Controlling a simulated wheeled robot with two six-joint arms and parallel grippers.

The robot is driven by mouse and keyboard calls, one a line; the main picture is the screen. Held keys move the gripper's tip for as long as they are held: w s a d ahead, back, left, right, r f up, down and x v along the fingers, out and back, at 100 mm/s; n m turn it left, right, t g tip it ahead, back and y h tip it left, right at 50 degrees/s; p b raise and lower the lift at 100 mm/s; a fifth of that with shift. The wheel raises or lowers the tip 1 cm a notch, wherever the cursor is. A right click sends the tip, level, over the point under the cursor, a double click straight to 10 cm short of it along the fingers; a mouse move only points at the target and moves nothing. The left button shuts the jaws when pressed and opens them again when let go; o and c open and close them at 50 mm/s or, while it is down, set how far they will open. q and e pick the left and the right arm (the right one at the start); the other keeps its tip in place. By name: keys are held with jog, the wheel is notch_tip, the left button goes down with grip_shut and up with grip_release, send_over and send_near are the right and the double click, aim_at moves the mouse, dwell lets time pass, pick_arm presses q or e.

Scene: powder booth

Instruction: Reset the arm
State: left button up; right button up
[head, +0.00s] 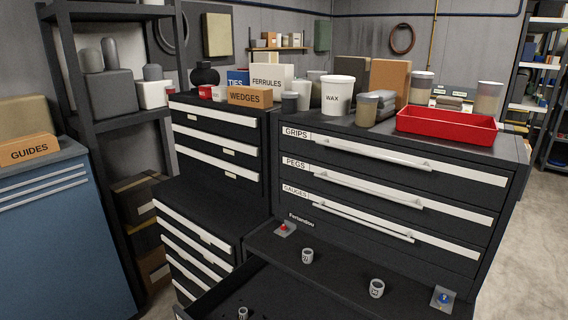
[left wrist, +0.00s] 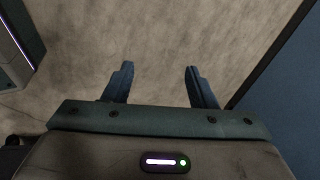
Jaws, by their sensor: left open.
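My left gripper (left wrist: 158,86) shows in the left wrist view. Its two dark blue fingers are spread apart with nothing between them, above a bare grey floor. Neither gripper shows in the head view. My right gripper is in no frame.
A black tool chest (head: 395,185) has drawers labelled GRIPS, PEGS and GAUGES. A red tray (head: 447,126) and a WAX tub (head: 337,96) stand on top. Small cups (head: 307,256) sit on the low black ledge, between a red button (head: 284,229) and a blue button (head: 443,298). A blue cabinet (head: 55,235) stands left.

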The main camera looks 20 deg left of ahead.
pick_arm(q)
jog(key=s+d+f+n+h, duration=0.1)
jog(key=d+f, duration=0.1)
jog(key=d, duration=0.9)
jog(key=d+f+h, duration=0.2)
jog(key=d+f, duration=0.1)
jog(key=d, duration=0.9)
notch_tip(320, 180, down, 11)
jog(key=a+b, duration=0.1)
jog(key=b, duration=1)
jog(key=shift+s+a+b, duration=0.15)
jog(key=shift+a+b, duration=0.05)
jog(key=shift+b, duration=0.2)
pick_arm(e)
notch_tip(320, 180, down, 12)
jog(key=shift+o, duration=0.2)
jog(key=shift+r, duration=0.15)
